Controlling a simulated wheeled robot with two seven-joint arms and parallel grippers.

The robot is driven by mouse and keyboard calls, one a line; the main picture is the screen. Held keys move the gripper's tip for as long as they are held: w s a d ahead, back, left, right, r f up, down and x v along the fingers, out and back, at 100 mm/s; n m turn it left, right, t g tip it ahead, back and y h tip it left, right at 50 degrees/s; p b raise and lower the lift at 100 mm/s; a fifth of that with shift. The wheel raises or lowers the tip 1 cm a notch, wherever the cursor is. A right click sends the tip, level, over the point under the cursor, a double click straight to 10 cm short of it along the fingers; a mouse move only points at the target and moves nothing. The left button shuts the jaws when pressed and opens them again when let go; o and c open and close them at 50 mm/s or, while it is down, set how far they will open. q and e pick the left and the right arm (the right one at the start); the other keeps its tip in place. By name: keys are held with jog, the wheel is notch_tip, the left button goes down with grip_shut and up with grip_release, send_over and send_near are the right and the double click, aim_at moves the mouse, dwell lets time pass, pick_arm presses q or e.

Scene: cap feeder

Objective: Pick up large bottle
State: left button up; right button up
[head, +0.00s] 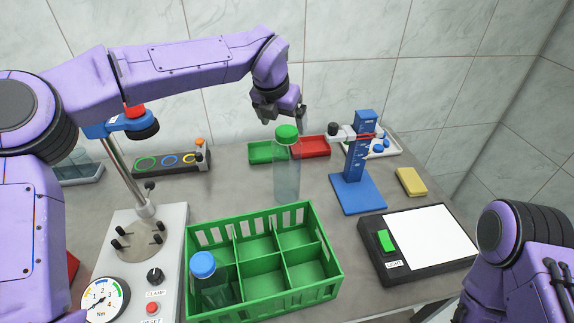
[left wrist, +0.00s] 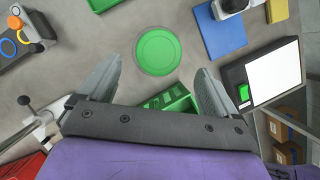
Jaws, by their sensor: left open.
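A tall clear bottle with a green cap (head: 287,170) stands upright on the grey table behind the green crate. In the left wrist view its green cap (left wrist: 158,50) is seen from above, just beyond the space between my fingertips. My left gripper (head: 284,113) is open and empty, just above the cap; in the left wrist view (left wrist: 159,66) its two fingers are spread wide. A blue-capped bottle (head: 211,290) stands in the crate's front left compartment. My right gripper is outside both views; only part of that arm shows at lower right.
The green divided crate (head: 317,292) has several empty compartments. Red (head: 314,147) and green (head: 262,152) bins sit behind the bottle. A blue stand (head: 357,192) and light pad (head: 375,258) are to its right; a clamp station (head: 165,250) is at left.

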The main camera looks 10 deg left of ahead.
aim_at(287, 130)
pick_arm(q)
jog(key=p+x, duration=0.1)
jog(key=x, duration=0.1)
jog(key=w+x, duration=0.1)
jog(key=x, duration=0.2)
jog(key=shift+s+r+p, duration=0.1)
jog(key=shift+r+p, duration=0.1)
jog(key=shift+p, duration=0.2)
jog(key=shift+f, duration=0.4)
jog(key=c, duration=1.7)
jog(key=shift+r, duration=0.1)
grip_shut()
